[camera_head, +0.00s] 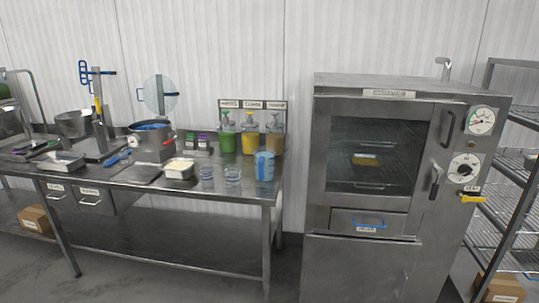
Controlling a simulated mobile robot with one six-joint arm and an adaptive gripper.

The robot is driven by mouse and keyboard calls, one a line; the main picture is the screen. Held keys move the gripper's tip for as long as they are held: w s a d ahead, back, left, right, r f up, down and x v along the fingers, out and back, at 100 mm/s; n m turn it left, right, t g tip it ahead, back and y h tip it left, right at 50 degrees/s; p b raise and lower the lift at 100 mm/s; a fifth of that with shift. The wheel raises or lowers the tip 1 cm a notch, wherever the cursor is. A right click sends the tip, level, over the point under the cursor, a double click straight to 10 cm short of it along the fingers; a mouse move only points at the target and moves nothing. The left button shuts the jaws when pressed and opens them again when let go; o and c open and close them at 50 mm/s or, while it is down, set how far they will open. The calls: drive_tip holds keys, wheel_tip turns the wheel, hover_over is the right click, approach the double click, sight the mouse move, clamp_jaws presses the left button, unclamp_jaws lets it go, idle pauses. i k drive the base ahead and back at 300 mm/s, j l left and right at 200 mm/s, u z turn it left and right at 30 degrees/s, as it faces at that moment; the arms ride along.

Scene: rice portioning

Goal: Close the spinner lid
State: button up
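The lid is apart from the pot's rim, so the top is uncovered. Whether a hinge joins lid and pot is too small to tell. My gripper is not in this view.
The steel worktable (120,178) also bears a white-filled tray (180,169), clear cups (207,177), a blue container (264,166) and pump bottles (228,135). A stand with a blue handle (97,100) rises left of the spinner. A steel oven (365,255) stands at right.

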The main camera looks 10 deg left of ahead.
sight(162, 109)
drive_tip(key=i+j, duration=0.1)
drive_tip(key=j, duration=0.3)
drive_tip(key=i+j, duration=0.15)
drive_tip(key=j, duration=0.3)
drive_tip(key=i+j, duration=0.1)
drive_tip(key=j, duration=0.3)
drive_tip(key=i+j, duration=0.1)
drive_tip(key=j, duration=0.3)
drive_tip(key=i+j, duration=0.15)
drive_tip(key=j, duration=0.25)
drive_tip(key=i+j, duration=0.1)
drive_tip(key=j, duration=0.35)
drive_tip(key=i+j, duration=0.1)
drive_tip(key=j, duration=1.75)
drive_tip(key=i+j, duration=0.1)
drive_tip(key=j, duration=1.35)
